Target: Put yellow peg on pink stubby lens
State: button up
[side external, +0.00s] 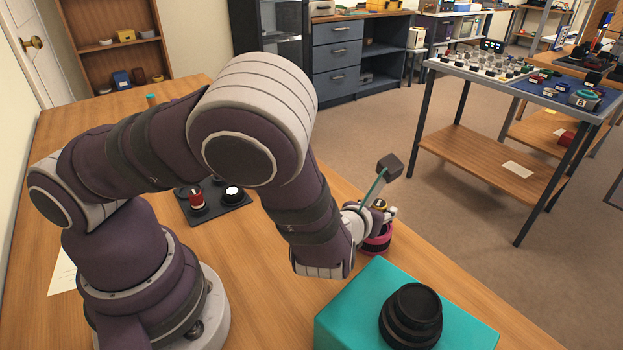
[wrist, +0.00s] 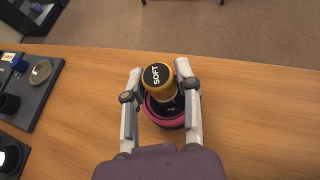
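The yellow peg (wrist: 165,91) has a yellow-rimmed black cap marked "SOFT" and stands roughly upright over the middle of the pink stubby lens (wrist: 148,109). The lens is a short dark cylinder with a pink band, on the wooden table. In the side view the peg's yellow top (side external: 380,204) shows directly above the lens (side external: 377,243). My gripper (wrist: 160,70) reaches around the peg with one finger on each side. The fingers look spread, with slim gaps beside the peg. The peg's lower end is hidden inside the lens outline, so its seating depth cannot be told.
A teal box (side external: 350,312) with a black lens (side external: 411,312) stands close in front of the pink lens. A dark tray (side external: 219,212) holds a red part and a white-topped part. The table's far edge runs just behind the lens; wood is clear to its right in the wrist view.

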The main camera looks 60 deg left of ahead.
jog(key=shift+o, duration=1.4)
jog(key=v, duration=1.2)
jog(key=s+a+r+n+g+h, duration=0.2)
jog(key=s+a+r+n+g, duration=0.1)
jog(key=n, duration=1.2)
jog(key=s+a+r+n+g+h, duration=0.2)
jog(key=s+a+r+n, duration=0.2)
jog(key=n, duration=1.2)
notch_tip(320, 180, up, 2)
jog(key=shift+s+a+r+g+h, duration=0.15)
jog(key=shift+a+r+g+h, duration=0.2)
jog(key=shift+a, duration=0.6)
